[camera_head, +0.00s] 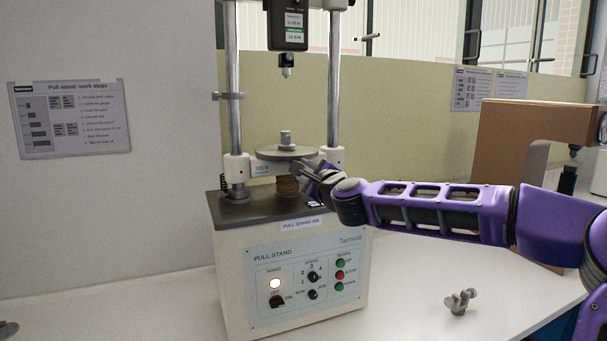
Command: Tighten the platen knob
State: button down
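The pull stand (290,262) is a cream bench machine with two chrome columns. Its round grey platen (284,153) has a small metal stub (285,138) standing on top. A ribbed brown piece (287,187) sits under the platen; it may be the platen knob, but I cannot tell for certain. My gripper (303,172) reaches in from the right at the platen's right front edge, close to the brown piece. Its fingers are small and overlap the platen, so contact, and whether they are open or shut, cannot be made out.
A gauge head (287,25) hangs above the platen between the columns. The front panel has knobs and coloured buttons (340,274). A small metal fitting (460,301) lies on the white table to the right. A brown tester (525,130) stands behind my arm.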

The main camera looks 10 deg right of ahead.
jog(key=shift+m+b, duration=0.3)
jog(key=shift+m, duration=0.8)
jog(key=c, duration=0.6)
grip_release()
jog(key=shift+c, duration=0.2)
jog(key=s+d, duration=0.1)
jog(key=s, duration=0.7)
jog(key=s+d+p, duration=0.1)
jog(key=s+d, duration=0.1)
jog(key=s, duration=0.7)
jog(key=shift+d, duration=0.25)
